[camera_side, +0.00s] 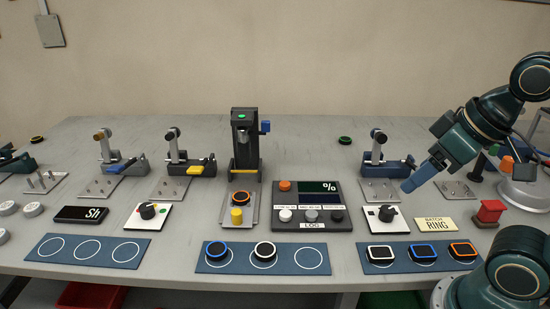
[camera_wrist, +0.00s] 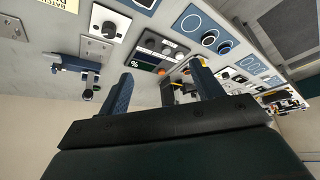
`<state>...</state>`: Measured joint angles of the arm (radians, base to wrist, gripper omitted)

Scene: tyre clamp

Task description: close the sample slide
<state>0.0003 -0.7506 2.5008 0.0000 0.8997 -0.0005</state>
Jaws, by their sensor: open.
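The sample slide (camera_side: 251,214) appears to be the light metal plate that sticks out toward the front of the dark central tester (camera_side: 246,165). A yellow knob (camera_side: 237,215) stands at its front, and a black ring with an orange edge (camera_side: 241,197) lies behind the knob. The tester has a green light on top and a blue knob on its right side. My gripper (camera_side: 410,186) is open and empty, in the air far to the right of the slide. In the wrist view my gripper (camera_wrist: 164,84) has its two fingers apart, with the tester partly visible between them.
A control panel (camera_side: 309,205) stands right of the slide, and a blue mat (camera_side: 318,259) with rings lies in front. A dark blue clamp (camera_side: 374,160) stands near my gripper. More clamps stand left of the tester. A red button (camera_side: 489,211) is at the right.

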